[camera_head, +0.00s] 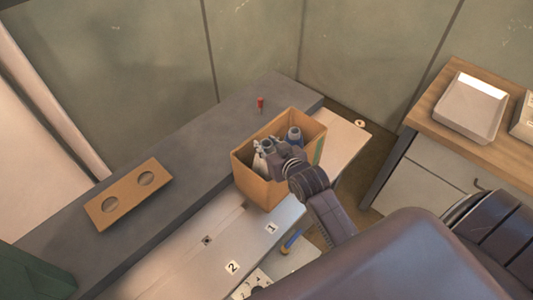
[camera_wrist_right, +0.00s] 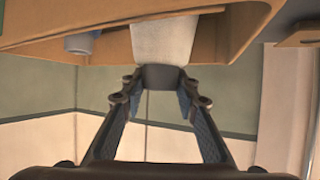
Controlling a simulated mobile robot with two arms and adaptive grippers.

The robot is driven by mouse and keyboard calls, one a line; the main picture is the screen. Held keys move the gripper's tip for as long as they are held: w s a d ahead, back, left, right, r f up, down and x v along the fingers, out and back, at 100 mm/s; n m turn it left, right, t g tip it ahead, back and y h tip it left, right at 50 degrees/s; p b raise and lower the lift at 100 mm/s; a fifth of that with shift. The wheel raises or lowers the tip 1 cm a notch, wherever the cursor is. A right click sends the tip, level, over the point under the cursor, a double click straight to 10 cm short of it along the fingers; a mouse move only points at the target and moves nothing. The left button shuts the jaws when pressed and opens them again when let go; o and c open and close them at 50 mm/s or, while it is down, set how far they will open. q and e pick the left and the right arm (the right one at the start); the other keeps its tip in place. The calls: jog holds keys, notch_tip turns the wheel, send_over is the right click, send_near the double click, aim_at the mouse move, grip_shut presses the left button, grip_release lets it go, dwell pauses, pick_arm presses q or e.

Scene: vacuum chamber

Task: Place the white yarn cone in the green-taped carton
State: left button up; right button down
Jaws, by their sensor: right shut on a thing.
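The open cardboard carton (camera_head: 262,188) stands at the middle of the head view, with a strip of green tape (camera_head: 319,151) on its right side. My right gripper (camera_head: 268,150) reaches over the carton's near rim into its opening. It is shut on the white yarn cone (camera_wrist_right: 163,42) at the cone's grey narrow end. Part of the cone shows whitish inside the carton (camera_head: 258,163); the arm and fingers hide much of it. I cannot tell whether it touches the carton floor. My left gripper is not in view.
A blue item (camera_head: 294,134) sits in the carton's far right part; it also shows in the wrist view (camera_wrist_right: 80,44). A wooden board with two holes (camera_head: 129,194) and a small red object (camera_head: 260,104) are on the grey ledge. A tray (camera_head: 471,108) lies on the right table.

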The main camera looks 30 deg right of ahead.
aim_at(259, 167)
jog(key=shift+f, duration=0.6)
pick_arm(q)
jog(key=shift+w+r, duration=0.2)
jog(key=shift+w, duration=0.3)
pick_arm(e)
notch_tip(259, 167, down, 4)
jog(key=shift+r, duration=0.15)
jog(key=c, duration=1.5)
grip_release()
jog(key=shift+s+f, duration=0.1)
jog(key=shift+f, duration=0.1)
